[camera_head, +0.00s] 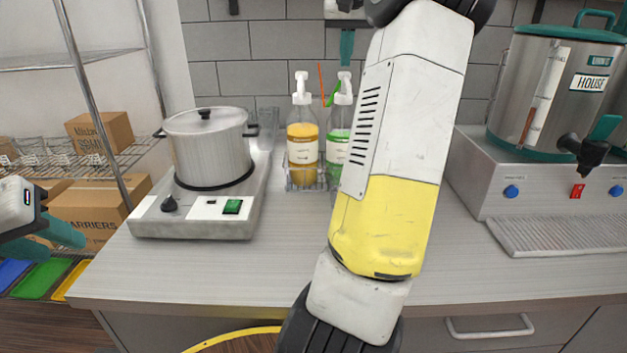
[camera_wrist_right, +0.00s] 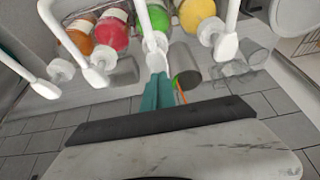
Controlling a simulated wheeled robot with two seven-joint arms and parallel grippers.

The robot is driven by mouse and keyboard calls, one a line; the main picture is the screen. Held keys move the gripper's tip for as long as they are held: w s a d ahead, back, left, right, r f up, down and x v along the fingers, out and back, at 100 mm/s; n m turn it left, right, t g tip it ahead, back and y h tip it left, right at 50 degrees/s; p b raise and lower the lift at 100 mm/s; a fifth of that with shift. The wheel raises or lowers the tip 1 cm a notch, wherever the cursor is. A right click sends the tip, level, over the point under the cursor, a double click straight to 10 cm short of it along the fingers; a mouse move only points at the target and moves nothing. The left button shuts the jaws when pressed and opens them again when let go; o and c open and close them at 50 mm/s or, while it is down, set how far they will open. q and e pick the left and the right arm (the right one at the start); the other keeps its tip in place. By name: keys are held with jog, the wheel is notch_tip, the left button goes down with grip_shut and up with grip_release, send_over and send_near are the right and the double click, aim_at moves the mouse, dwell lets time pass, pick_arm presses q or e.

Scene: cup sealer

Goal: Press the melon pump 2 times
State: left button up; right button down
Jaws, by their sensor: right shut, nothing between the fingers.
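The green bottle (camera_head: 336,147), which fits melon, stands upright at the back of the counter, partly hidden by my right arm. Its white pump head (camera_head: 344,88) is up. My right gripper (camera_head: 347,60) is shut and empty, fingers pointing down just above this pump head. In the right wrist view, the teal fingertips (camera_wrist_right: 158,78) sit close to the green bottle's pump (camera_wrist_right: 155,60); I cannot tell if they touch. The green bottle body (camera_wrist_right: 160,18) shows behind. My left gripper (camera_head: 48,242) is at the far left edge, fingers apart and empty.
A yellow bottle (camera_head: 302,140) stands left of the green one; the wrist view also shows red (camera_wrist_right: 111,30) and orange (camera_wrist_right: 79,41) bottles. A pot (camera_head: 208,145) on a burner is left. A steel dispenser (camera_head: 550,95) is right. The front counter is clear.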

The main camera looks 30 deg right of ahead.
aim_at(345, 73)
jog(key=shift+f, duration=2.2)
jog(key=shift+r, duration=2.2)
jog(key=shift+f, duration=2.25)
jog(key=shift+r, duration=2.25)
jog(key=shift+r, duration=0.1)
